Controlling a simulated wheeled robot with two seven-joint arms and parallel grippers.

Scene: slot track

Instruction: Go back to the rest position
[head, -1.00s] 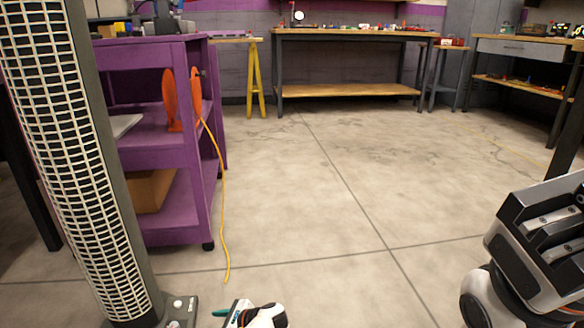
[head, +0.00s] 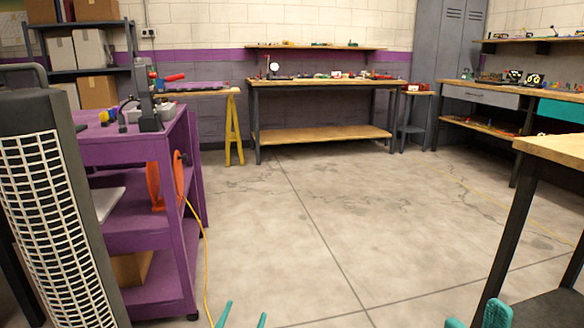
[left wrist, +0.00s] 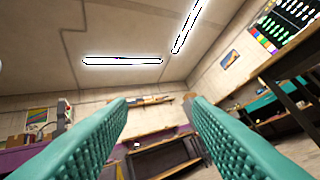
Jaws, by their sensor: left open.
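My left gripper (head: 242,317) shows only as two teal fingertips at the bottom edge of the head view, with a gap between them. In the left wrist view its two ribbed teal fingers (left wrist: 152,125) stand wide apart with nothing between them, pointing up toward the ceiling and far wall. The rest of both arms is out of the head view.
A purple cart (head: 160,273) with an orange reel (head: 153,187) and trailing yellow cord stands at the left, behind a tall grille-fronted heater (head: 50,200). A wooden-topped table (head: 553,148) is close on the right. The middle floor is clear up to the far workbench (head: 325,84).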

